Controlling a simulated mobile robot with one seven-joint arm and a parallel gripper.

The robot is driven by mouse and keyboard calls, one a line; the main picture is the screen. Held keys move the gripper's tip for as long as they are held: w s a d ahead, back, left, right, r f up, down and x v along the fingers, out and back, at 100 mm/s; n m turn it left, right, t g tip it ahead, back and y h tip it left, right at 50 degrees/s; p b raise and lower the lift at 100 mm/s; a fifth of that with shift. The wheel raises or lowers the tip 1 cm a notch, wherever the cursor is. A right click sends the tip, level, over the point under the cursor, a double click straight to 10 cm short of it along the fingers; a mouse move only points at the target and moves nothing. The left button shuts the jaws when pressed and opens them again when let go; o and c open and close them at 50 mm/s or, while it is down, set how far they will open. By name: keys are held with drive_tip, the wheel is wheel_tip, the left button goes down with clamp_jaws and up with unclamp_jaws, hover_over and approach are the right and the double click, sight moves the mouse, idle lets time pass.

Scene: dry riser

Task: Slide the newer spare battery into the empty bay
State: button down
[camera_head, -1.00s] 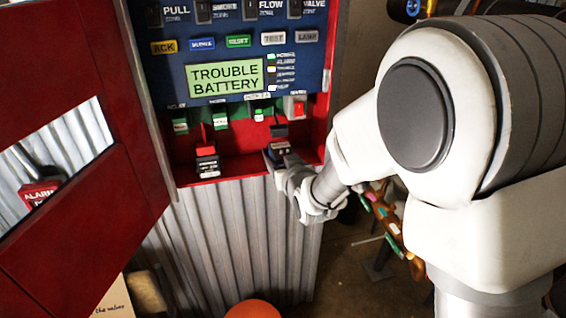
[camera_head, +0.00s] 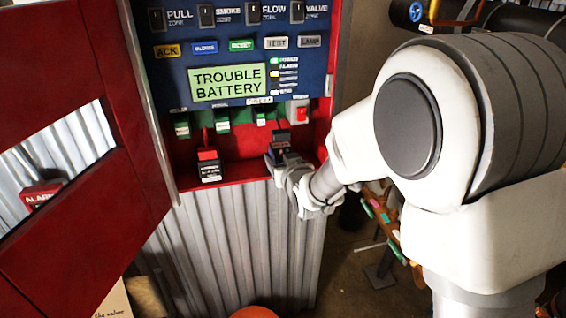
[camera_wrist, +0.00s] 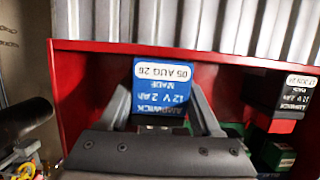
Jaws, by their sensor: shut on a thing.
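My gripper (camera_wrist: 162,90) is shut on a blue-and-white labelled battery (camera_wrist: 163,72), with one finger on each side. The label, upside down in the wrist view, reads 12 V 2 Ah, made 05 AUG 26. In the head view my gripper (camera_head: 279,162) is at the right part of the red cabinet's floor, the held battery (camera_head: 281,146) partly hidden by it. A second, black battery (camera_head: 208,172) stands on the left of that floor; it also shows in the wrist view (camera_wrist: 296,92), its label seeming to read 17 JUN 26. I cannot tell which bay is empty.
The red cabinet (camera_head: 240,172) has a blue panel (camera_head: 170,75) with a TROUBLE BATTERY display (camera_head: 227,83) above the batteries. Green parts (camera_head: 222,121) and a red switch (camera_head: 301,114) sit under the panel. The open red door (camera_head: 70,200) stands at left.

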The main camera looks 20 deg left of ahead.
sight(279, 153)
drive_tip(key=shift+w+a+r+b, duration=0.1)
drive_tip(key=shift+w+a+b, duration=0.25)
drive_tip(key=shift+w, duration=0.3)
drive_tip(key=shift+w+a+b, duration=0.1)
drive_tip(key=shift+w+a, duration=0.35)
drive_tip(key=shift+w, duration=0.2)
unclamp_jaws()
drive_tip(key=shift+s+f, duration=0.1)
drive_tip(key=shift+f, duration=0.15)
drive_tip(key=v, duration=1.7)
drive_tip(key=shift+s+r+p, duration=0.15)
drive_tip(key=shift+r+p, duration=0.15)
drive_tip(key=shift+p, duration=0.05)
drive_tip(key=s+d+r+m+g+h+p, duration=0.1)
drive_tip(key=s+d+r+m+h+p, duration=0.15)
drive_tip(key=d, duration=0.55)
drive_tip(key=s+d+r+m+g+h+p, duration=0.1)
drive_tip(key=s+d+r+g+h+p, duration=0.2)
drive_tip(key=d, duration=0.5)
drive_tip(key=s+d+r+m+g+h+p, duration=0.2)
drive_tip(key=s+d+r+m, duration=0.1)
drive_tip(key=s+d, duration=0.7)
drive_tip(key=shift+s+r+g+p, duration=0.4)
drive_tip(key=shift+s+r, duration=0.5)
drive_tip(key=shift+s, duration=0.2)
